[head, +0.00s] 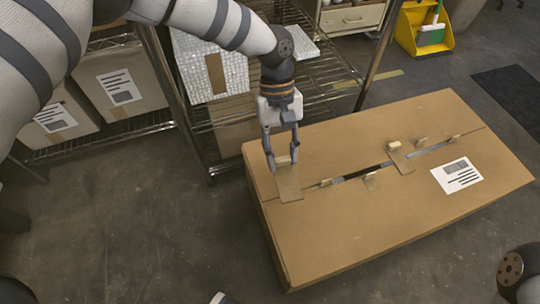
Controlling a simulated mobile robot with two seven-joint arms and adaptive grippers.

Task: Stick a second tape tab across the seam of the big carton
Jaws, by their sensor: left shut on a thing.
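The big carton (360,230) lies on the floor at the right, its seam (350,175) running along the top with a dark gap in the middle. One tan tape tab (401,160) lies across the seam right of the middle. My left gripper (281,158) is shut on the upright grip of another tan tape tab (289,184), at the left end of the seam. I cannot tell whether this tab touches the carton or hovers just above it. My right gripper is not visible.
A white label (457,176) is on the carton's right part. A wire shelf (310,75) with boxes stands behind. A yellow dustpan (424,28) is at the back right. Floor is clear at the left front.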

